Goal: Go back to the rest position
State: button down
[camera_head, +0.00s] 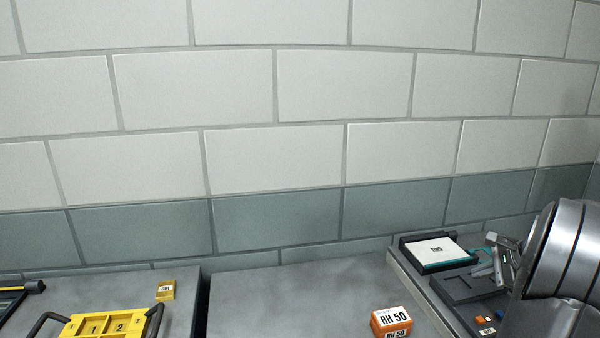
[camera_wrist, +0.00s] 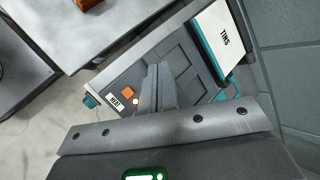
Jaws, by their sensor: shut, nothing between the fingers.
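My gripper (camera_wrist: 157,82) is shut and empty in the wrist view, its two grey fingers pressed together. It hangs over a dark grey station with recessed panels (camera_wrist: 128,78). In the head view my gripper (camera_head: 497,262) is at the right, partly hidden by my own arm, above the same station (camera_head: 462,288). A white and teal block marked TINS (camera_head: 441,251) sits at the station's back; it also shows in the wrist view (camera_wrist: 218,42). I cannot tell the gap between the fingertips and the station.
An orange and white box marked RH 50 (camera_head: 391,322) stands on the middle grey bench (camera_head: 290,300). A yellow numbered tray with black handles (camera_head: 97,327) and a small yellow block (camera_head: 165,290) are on the left bench. A block wall (camera_head: 270,165) stands behind.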

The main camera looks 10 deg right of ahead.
jog(key=s+a+r+n+g, duration=0.1)
jog(key=a+r+n, duration=0.15)
jog(key=a, duration=0.65)
jog(key=a+r+n+g, duration=0.15)
jog(key=a+n, duration=0.25)
jog(key=a, duration=0.4)
jog(key=s+a+r+n, duration=0.1)
jog(key=a+r+n, duration=0.2)
jog(key=a, duration=0.6)
jog(key=s+a+n+h, duration=0.2)
jog(key=s+a+n, duration=1)
jog(key=s+a, duration=0.4)
jog(key=shift+a+f, duration=0.2)
jog(key=shift+f, duration=0.2)
